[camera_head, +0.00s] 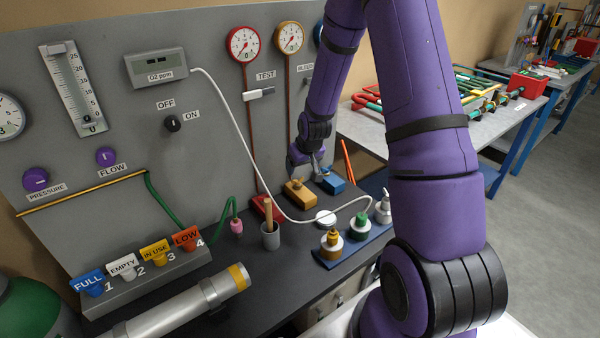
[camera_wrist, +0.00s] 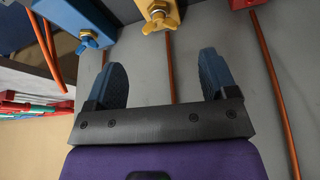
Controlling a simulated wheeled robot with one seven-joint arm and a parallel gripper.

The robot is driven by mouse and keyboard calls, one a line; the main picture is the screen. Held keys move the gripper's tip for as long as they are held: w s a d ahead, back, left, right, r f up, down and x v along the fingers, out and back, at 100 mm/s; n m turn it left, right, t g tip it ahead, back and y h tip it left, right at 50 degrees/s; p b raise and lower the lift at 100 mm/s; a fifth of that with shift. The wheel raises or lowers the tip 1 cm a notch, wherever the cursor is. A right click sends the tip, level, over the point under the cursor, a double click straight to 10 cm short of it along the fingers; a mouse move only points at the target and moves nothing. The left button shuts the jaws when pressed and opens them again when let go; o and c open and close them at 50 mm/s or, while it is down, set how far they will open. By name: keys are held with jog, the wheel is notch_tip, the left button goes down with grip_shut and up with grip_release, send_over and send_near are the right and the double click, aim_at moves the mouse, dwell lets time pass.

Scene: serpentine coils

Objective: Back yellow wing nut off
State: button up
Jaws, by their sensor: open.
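The yellow wing nut (camera_wrist: 159,21) sits on a threaded stud at the front of a yellow block (camera_wrist: 150,4) at the top of the wrist view. In the head view the yellow block (camera_head: 299,193) stands on the dark bench against the panel; I cannot make out its wing nut there. My gripper (camera_wrist: 163,64) is open and empty, its two blue-padded fingers wide apart. The wing nut lies ahead of the gap between them, and neither finger touches it. In the head view my gripper (camera_head: 307,167) is small and partly hidden, just above the yellow block.
A blue block (camera_head: 333,184) with a blue wing nut (camera_wrist: 87,42) stands to one side, a red block (camera_head: 266,208) to the other. Orange rods (camera_wrist: 277,90) run near the fingers. A wooden-handled tool (camera_head: 268,212) stands in a grey cup. A white cord crosses the bench.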

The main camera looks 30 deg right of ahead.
jog(key=v, duration=0.3)
jog(key=shift+s, duration=0.1)
dwell(0.5)
jog(key=s+a+r, duration=0.4)
jog(key=s+r, duration=0.1)
jog(key=r, duration=0.6)
jog(key=s+a+r, duration=0.4)
jog(key=s+r, duration=0.1)
jog(key=r, duration=0.5)
jog(key=s+a+r, duration=0.2)
jog(key=s+r, duration=0.1)
jog(key=s, duration=0.3)
jog(key=s+a+r+n, duration=0.1)
jog(key=s+a+r, duration=0.1)
jog(key=s, duration=0.5)
jog(key=s+a+r, duration=0.2)
jog(key=s+r, duration=0.2)
jog(key=s, duration=0.3)
jog(key=shift+s+a+r+t+y, duration=0.2)
jog(key=shift+r+t+y, duration=0.1)
jog(key=shift+r+t, duration=0.1)
